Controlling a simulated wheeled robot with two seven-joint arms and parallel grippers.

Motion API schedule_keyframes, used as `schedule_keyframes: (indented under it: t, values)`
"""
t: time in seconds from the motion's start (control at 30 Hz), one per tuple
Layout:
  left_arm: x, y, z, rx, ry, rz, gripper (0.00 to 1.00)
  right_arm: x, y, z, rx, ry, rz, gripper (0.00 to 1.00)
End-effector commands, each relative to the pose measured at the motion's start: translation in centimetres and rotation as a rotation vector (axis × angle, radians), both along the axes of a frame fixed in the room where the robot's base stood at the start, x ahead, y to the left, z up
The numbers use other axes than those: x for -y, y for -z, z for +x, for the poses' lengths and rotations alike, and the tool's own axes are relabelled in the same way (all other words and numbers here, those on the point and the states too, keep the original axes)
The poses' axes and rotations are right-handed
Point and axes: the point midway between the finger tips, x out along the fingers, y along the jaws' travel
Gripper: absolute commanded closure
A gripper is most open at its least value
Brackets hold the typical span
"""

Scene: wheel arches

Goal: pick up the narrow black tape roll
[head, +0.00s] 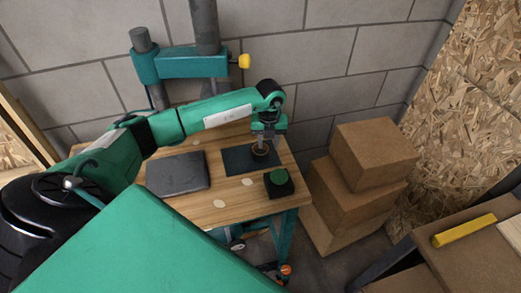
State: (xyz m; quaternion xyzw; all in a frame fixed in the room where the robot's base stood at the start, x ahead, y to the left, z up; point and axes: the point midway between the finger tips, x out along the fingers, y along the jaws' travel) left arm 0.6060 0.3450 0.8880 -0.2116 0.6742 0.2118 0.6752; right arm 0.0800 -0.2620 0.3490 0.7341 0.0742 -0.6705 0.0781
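A small dark ring with a tan inner edge, which looks like the narrow black tape roll (260,150), is on or just above a dark mat (237,163) on the wooden workbench. My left gripper (261,142) points down right over it, with its fingertips at or very near the ring. The fingers are too small and overlap the ring too much to tell whether they are open or shut, or touching it. My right gripper is not in view.
A black box with a green round top (278,177) stands right of the mat. A flat dark grey slab (178,174) lies to the left. A teal clamp stand (185,64) rises behind. Stacked cardboard boxes (345,190) stand right of the bench (212,205).

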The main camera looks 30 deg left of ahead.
Motion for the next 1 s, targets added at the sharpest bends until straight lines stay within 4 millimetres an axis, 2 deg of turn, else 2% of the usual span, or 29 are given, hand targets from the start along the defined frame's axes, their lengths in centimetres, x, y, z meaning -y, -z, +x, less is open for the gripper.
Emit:
schedule_keyframes:
  t: [0.07,0.2,0.47,0.5,0.67,0.7,1.0]
  values:
    - [0.3,1.0,0.1,-0.005,-0.001,-0.001,0.64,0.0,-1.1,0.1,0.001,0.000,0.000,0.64]
    - [0.2,2.8,0.2,-0.003,0.000,-0.001,0.64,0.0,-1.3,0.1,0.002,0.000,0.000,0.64]
    - [0.2,3.4,0.2,-0.001,0.000,-0.001,0.64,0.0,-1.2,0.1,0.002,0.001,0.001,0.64]
    - [0.2,3.4,0.2,-0.001,0.000,-0.001,0.66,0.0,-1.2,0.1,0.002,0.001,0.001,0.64]
    - [0.2,3.3,0.2,-0.001,0.000,-0.001,0.97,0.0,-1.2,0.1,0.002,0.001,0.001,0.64]
    - [0.2,3.3,0.2,-0.001,0.000,-0.001,1.00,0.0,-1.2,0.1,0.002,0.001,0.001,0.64]
    - [0.2,3.3,0.2,-0.001,0.000,-0.001,1.00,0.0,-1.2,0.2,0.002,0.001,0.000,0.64]
